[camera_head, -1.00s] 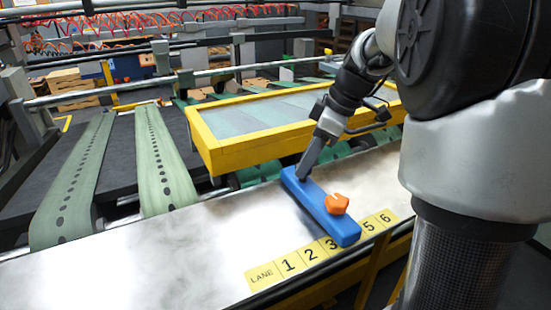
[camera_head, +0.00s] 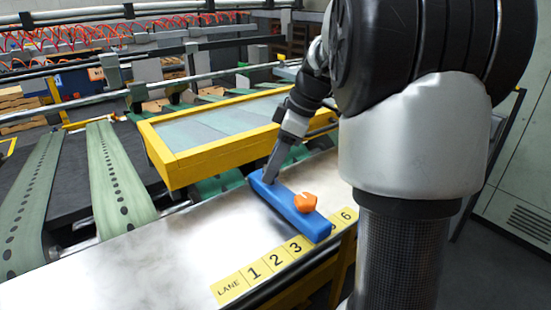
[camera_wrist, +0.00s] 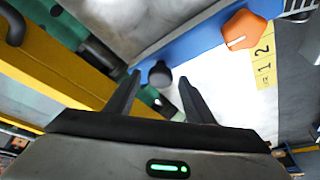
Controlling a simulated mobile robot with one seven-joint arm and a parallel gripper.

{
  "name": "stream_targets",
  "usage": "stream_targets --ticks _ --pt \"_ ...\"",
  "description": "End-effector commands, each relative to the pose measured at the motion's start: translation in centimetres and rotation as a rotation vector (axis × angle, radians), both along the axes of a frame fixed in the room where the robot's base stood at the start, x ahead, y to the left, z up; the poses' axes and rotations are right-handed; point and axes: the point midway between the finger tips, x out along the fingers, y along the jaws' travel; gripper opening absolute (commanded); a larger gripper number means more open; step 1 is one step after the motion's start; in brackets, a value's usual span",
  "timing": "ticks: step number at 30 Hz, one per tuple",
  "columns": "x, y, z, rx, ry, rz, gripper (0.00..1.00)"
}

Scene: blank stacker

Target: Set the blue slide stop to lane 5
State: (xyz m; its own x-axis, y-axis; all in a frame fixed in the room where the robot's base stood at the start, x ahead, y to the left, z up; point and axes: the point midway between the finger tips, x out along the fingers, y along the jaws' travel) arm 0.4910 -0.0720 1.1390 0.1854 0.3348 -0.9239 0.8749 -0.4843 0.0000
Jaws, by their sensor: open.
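The blue slide stop (camera_head: 283,204) lies across the pale metal table, with an orange knob (camera_head: 305,202) on top. Its front end covers lane marks 4 and 5 on the yellow lane strip (camera_head: 232,288); 1, 2, 3 and 6 show. My gripper (camera_head: 268,178) is low at the stop's far end. In the wrist view the jaws (camera_wrist: 160,78) are open, with a dark round post (camera_wrist: 160,73) between or just beyond the fingertips. The blue bar (camera_wrist: 195,40) and orange knob (camera_wrist: 247,30) lie beyond. I cannot tell whether a finger touches the post.
A yellow-framed tray (camera_head: 215,158) stands close behind the stop and my gripper. Green perforated belts (camera_head: 118,185) run at the left. The metal table (camera_head: 150,255) is clear left of the stop. A rail with red hoses is at the back.

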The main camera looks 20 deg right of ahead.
Motion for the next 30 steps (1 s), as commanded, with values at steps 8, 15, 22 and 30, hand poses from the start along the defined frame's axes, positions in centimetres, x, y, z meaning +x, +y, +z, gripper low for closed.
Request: stream_targets --ticks 8,15,22,30 --pt "-0.5 -1.1 3.1 -0.002 -0.004 -0.002 0.48" --pt "-1.6 -3.1 8.7 -0.002 -0.004 -0.003 0.48" --pt "-2.6 -4.9 13.4 -0.002 -0.003 -0.002 0.48" --pt "-3.2 -5.8 15.9 0.000 -0.001 0.000 0.48"
